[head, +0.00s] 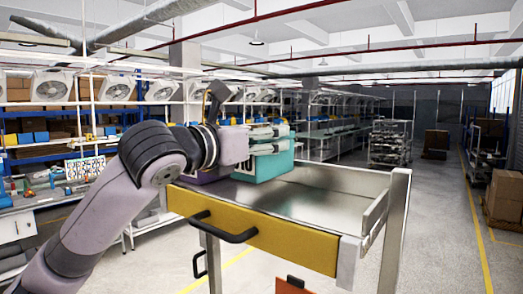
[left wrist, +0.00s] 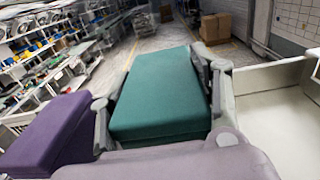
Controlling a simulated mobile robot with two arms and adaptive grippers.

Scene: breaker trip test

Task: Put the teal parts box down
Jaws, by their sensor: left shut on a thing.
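The teal parts box (head: 272,166) is at the far left part of the metal cart top (head: 325,190) in the head view. My left gripper (head: 280,139) is shut on its upper part. In the left wrist view, the teal box (left wrist: 160,90) fills the space between the two fingers. I cannot tell whether its bottom touches the cart top or hangs just above it. A purple box (head: 208,177) is just left of it, partly hidden by my arm; it also shows in the left wrist view (left wrist: 45,132). My right gripper is not in view.
The cart has a yellow drawer front (head: 262,234) with a black handle (head: 224,229) and a raised rim on the right (head: 376,212). The cart top right of the teal box is bare. A workbench (head: 45,200) stands at left; cardboard boxes (head: 503,197) stand far right.

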